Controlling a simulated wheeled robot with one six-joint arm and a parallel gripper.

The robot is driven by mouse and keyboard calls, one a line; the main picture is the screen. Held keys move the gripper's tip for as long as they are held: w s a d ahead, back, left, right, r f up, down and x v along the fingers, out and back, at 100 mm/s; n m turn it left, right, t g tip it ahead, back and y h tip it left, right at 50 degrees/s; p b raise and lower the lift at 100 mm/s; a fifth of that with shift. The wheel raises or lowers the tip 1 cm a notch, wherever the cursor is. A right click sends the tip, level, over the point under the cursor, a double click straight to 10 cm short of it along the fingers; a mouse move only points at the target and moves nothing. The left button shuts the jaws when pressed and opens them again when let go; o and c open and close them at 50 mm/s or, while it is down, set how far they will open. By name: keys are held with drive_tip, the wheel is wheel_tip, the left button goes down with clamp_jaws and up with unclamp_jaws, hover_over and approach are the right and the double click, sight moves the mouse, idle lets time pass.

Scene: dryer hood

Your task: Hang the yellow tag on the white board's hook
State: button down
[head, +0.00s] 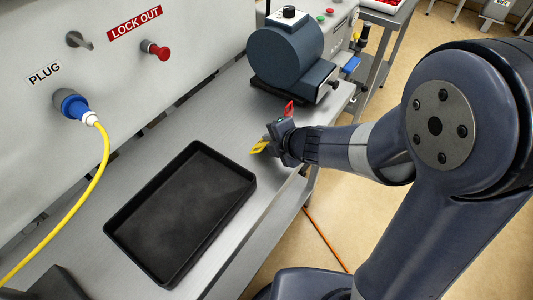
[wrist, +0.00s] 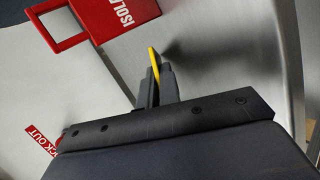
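The yellow tag (head: 259,147) shows as a small yellow piece at my gripper (head: 272,138), over the bench beyond the black tray. In the wrist view the yellow tag (wrist: 154,62) appears edge-on, a thin strip between the fingers of my gripper (wrist: 155,88), which are shut on it. The white board (head: 120,75) stands upright at the left of the head view. A grey peg (head: 78,40) sticks out of it, left of the red LOCK OUT label (head: 134,23); I cannot tell for certain that it is the hook.
A red knob (head: 155,50) and a blue plug (head: 73,105) with a yellow cable project from the board. A black tray (head: 180,212) lies on the bench. A dark blue machine (head: 287,57) stands behind my gripper. A red lettered piece (wrist: 88,22) is close by.

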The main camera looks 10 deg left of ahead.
drive_tip(key=c, duration=1.8)
unclamp_jaws()
drive_tip(key=p+v, duration=0.4)
drive_tip(key=v, duration=0.2)
drive_tip(key=shift+d+r, duration=0.15)
drive_tip(key=shift+r, duration=0.25)
drive_tip(key=shift+s+d+r+p, duration=0.3)
drive_tip(key=shift+s+d+p, duration=0.2)
drive_tip(key=shift+p, duration=0.1)
drive_tip(key=shift+a, duration=0.1)
wheel_tip(320, 180, up, 8)
drive_tip(key=s+d+p, duration=0.1)
drive_tip(key=p, duration=0.7)
drive_tip(key=shift+s+d, duration=0.25)
drive_tip(key=shift+d, duration=0.15)
drive_tip(key=shift+f, duration=0.15)
